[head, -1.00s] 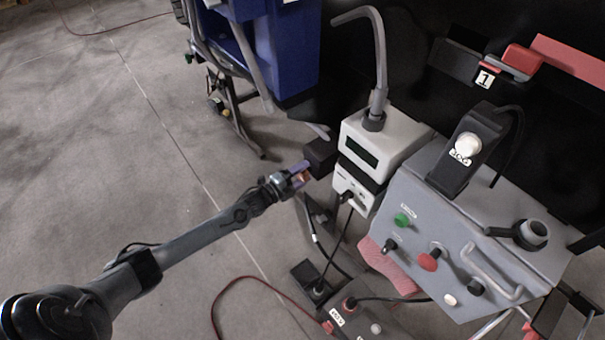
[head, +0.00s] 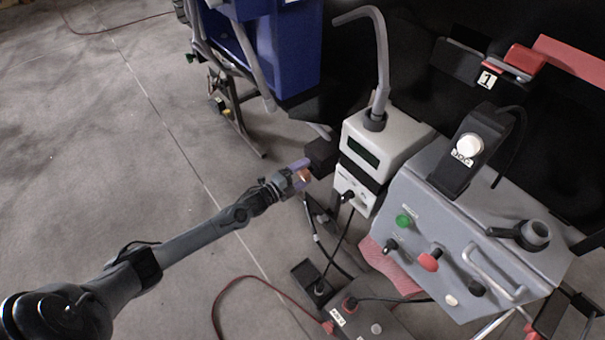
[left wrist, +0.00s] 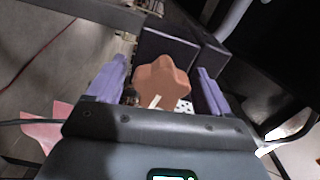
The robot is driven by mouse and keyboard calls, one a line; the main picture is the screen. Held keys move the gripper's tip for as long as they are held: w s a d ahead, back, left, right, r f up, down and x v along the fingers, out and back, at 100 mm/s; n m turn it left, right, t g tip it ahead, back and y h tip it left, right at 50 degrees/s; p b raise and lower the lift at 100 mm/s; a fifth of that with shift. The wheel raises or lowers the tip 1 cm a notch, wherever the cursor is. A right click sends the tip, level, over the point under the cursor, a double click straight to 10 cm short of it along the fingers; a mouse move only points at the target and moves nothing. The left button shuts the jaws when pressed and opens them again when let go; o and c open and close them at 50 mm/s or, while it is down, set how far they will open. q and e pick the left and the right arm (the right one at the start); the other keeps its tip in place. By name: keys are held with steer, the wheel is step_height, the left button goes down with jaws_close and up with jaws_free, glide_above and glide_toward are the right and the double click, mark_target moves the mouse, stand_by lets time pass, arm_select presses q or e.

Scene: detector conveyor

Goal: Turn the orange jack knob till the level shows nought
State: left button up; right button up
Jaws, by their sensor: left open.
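The orange jack knob (left wrist: 161,82) has a lobed, star-like shape and sits between the two purple fingers of my left gripper (left wrist: 158,92) in the left wrist view. The fingers stand apart, with a gap visible on each side of the knob. In the head view, my left gripper (head: 301,172) reaches from the left to the knob (head: 304,175), beside a dark block (head: 320,157). A white box with a dark green display (head: 361,152) stands just right of it; no reading can be made out. I cannot make out a level. My right gripper is not in view.
A grey control panel (head: 430,215) with several knobs and a handle stands at the right. A blue bin (head: 285,45) is at the back. Cables and a red hose (head: 216,305) lie on the floor below. The floor at left is clear.

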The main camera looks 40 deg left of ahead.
arm_select(q)
steer(key=shift+s+r+p, duration=0.1)
steer(key=shift+s+p, duration=0.2)
steer(key=shift+s, duration=0.2)
steer(key=p+v, duration=0.3)
steer(key=v, duration=0.7)
steer(key=shift+a, duration=0.15)
